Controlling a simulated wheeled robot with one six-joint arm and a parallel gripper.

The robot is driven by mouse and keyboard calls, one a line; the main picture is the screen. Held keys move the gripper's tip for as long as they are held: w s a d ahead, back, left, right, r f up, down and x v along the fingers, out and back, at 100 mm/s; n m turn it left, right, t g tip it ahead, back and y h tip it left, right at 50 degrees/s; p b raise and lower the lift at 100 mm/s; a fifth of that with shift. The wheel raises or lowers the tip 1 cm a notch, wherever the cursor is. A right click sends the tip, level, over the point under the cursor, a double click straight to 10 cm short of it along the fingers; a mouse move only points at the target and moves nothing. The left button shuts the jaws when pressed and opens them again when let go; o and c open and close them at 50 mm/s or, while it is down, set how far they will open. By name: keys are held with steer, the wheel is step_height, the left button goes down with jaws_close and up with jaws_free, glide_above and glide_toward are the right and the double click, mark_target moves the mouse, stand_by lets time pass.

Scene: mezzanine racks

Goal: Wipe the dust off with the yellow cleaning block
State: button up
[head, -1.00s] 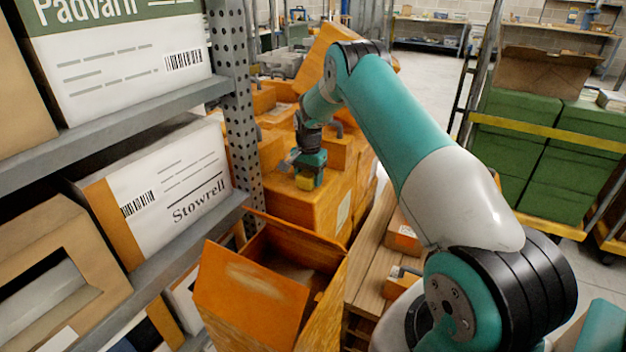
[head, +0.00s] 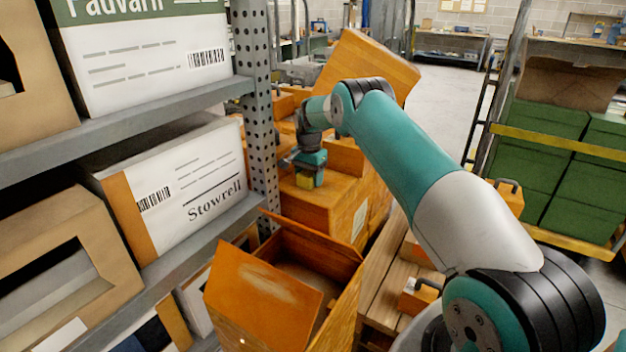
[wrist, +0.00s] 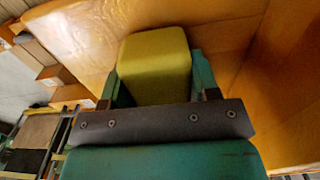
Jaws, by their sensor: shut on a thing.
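The yellow cleaning block (wrist: 155,62) is between the two fingers of my gripper (wrist: 153,85) in the wrist view. In the head view the block (head: 305,182) hangs below my gripper (head: 311,170), over the top of an orange-brown box (head: 345,215). I cannot tell whether the block touches it. A pale, dust-like smudge (wrist: 88,30) lies on the orange surface left of the block in the wrist view. Another pale smear (head: 268,285) marks the raised flap of the open orange box (head: 262,300), nearer and below my gripper.
A grey rack (head: 262,110) with white cartons (head: 185,185) stands close on the left. More orange boxes (head: 370,70) are stacked behind my gripper. Green crates (head: 540,150) on a yellow-railed rack stand at the right. Open floor (head: 440,90) lies beyond.

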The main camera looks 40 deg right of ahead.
mark_target(337, 194)
steer(key=shift+s+d+r+p, duration=0.2)
steer(key=shift+s+r+p, duration=0.05)
steer(key=shift+s+p, duration=0.4)
steer(key=shift+s+d+f+p, duration=0.1)
steer(key=shift+s+d+p, duration=0.3)
steer(key=shift+s, duration=0.5)
steer(key=shift+s+d+p, duration=0.2)
steer(key=shift+s+d, duration=0.25)
steer(key=shift+s, duration=0.45)
steer(key=shift+s+d+f+p, duration=0.15)
steer(key=shift+s+d+p, duration=0.1)
steer(key=shift+s, duration=0.45)
steer(key=shift+s+d+f+p, duration=0.1)
steer(key=shift+s+d, duration=0.15)
steer(key=shift+s, duration=0.4)
steer(key=shift+s+d+f+p, duration=0.15)
steer(key=shift+s+d+p, duration=0.1)
steer(key=shift+s, duration=0.45)
steer(key=shift+s+d+p, duration=0.25)
steer(key=shift+s+d, duration=0.1)
steer(key=shift+s, duration=0.5)
steer(key=shift+s+d+p, duration=0.2)
steer(key=shift+s+d, duration=0.1)
steer(key=shift+s, duration=0.5)
step_height(337, 194, up, 6)
steer(key=p, duration=0.4)
steer(key=shift+w+r, duration=0.2)
steer(key=shift+r, duration=0.1)
